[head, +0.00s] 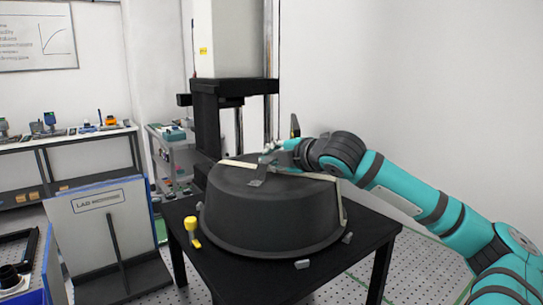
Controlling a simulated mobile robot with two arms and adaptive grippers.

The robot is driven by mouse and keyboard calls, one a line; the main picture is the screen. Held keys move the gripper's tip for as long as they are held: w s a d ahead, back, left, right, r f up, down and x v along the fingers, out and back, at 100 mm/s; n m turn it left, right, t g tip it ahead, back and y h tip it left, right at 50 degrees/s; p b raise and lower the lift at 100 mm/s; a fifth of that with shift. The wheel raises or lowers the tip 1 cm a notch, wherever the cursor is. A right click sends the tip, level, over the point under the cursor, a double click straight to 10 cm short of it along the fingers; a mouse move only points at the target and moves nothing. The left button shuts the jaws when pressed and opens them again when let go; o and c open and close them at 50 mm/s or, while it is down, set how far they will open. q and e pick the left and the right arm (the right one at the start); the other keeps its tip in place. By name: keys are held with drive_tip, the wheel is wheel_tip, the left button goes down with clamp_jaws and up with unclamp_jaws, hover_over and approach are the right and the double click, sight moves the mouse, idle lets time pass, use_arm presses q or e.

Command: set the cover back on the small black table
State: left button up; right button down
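The cover (272,212) is a large dark grey, round, drum-like shell with a flared lower rim and light straps across its top. It sits upright on the small black table (213,272), covering most of the tabletop. My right gripper (264,167) is at the top of the cover, reaching in from the right. Its fingers are small and partly overlap the cover's top, so I cannot tell whether they hold anything. My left gripper is not in view.
A lab sign board (102,225) stands at left. A black column stand (219,115) rises behind. Benches line the left wall.

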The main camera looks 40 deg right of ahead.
drive_tip(key=shift+f+b, duration=0.25)
drive_tip(key=shift+b, duration=0.05)
drive_tip(key=c, duration=2)
unclamp_jaws()
drive_tip(key=o, duration=0.6)
drive_tip(key=shift+f, duration=0.15)
drive_tip(key=shift+s, duration=0.2)
drive_tip(key=shift+s+a, duration=0.15)
drive_tip(key=shift+s, duration=0.35)
drive_tip(key=f+v, duration=0.2)
drive_tip(key=v, duration=1.1)
drive_tip(key=shift+s, duration=0.55)
